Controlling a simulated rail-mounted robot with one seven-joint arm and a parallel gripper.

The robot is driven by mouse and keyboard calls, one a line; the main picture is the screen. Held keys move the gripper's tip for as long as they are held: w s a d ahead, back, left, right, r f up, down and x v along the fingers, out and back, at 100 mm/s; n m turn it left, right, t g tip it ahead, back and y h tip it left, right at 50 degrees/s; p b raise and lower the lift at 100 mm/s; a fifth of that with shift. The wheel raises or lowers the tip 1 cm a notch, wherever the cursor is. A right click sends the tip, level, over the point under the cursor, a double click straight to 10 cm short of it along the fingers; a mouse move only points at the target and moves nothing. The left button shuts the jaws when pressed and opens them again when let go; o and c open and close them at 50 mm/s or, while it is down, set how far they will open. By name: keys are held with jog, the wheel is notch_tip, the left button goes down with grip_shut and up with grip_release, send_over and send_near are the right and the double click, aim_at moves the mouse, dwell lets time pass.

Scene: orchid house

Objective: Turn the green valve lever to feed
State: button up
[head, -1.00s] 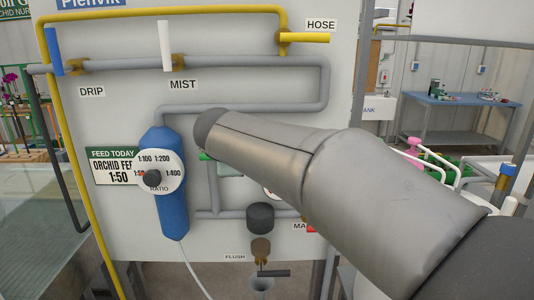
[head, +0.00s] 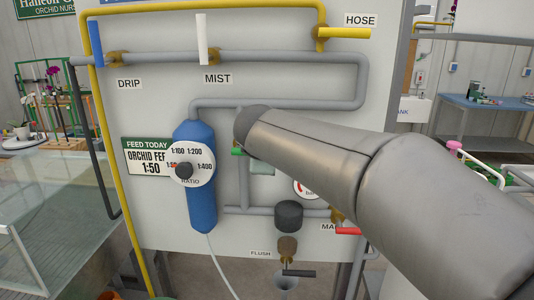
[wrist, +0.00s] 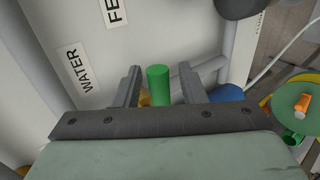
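The green valve lever (wrist: 158,85) stands between the two fingers of my gripper (wrist: 160,86) in the wrist view. The fingers are open, with a small gap on each side of the lever. The WATER label (wrist: 85,70) lies left of the lever, and a partly cut-off label beginning "FE" (wrist: 115,10) is above it. In the head view only a small green bit of the lever (head: 237,152) shows beside my arm. My arm hides the rest of the valve and my gripper's fingers there.
A blue doser cylinder (head: 202,212) with a ratio dial (head: 191,163) is close left of my arm. Grey pipes (head: 270,57) cross the white board. A red lever (head: 348,231) and a dark round cap (head: 289,214) sit low on the board. DRIP, MIST and HOSE levers are above.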

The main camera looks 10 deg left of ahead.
jog(key=shift+s, duration=0.1)
jog(key=v, duration=1.7)
jog(key=shift+b, duration=0.35)
jog(key=shift+s, duration=0.1)
jog(key=s+d+f+m+g+h+p, duration=0.15)
jog(key=d+f+m+g, duration=0.5)
jog(key=d+f, duration=0.85)
jog(key=s+d+f+m+g, duration=0.2)
jog(key=s+f+m, duration=0.4)
jog(key=f, duration=0.3)
jog(key=s+d+f+m+g+p, duration=0.1)
jog(key=s+d+f+m+g, duration=0.1)
jog(key=s+d+f+m, duration=0.3)
jog(key=s+f+m, duration=0.1)
jog(key=s+f, duration=0.2)
jog(key=f, duration=0.2)
jog(key=shift+s+d+y, duration=0.25)
jog(key=shift+d+y, duration=0.05)
jog(key=shift+y, duration=0.05)
jog(key=shift+f, duration=0.1)
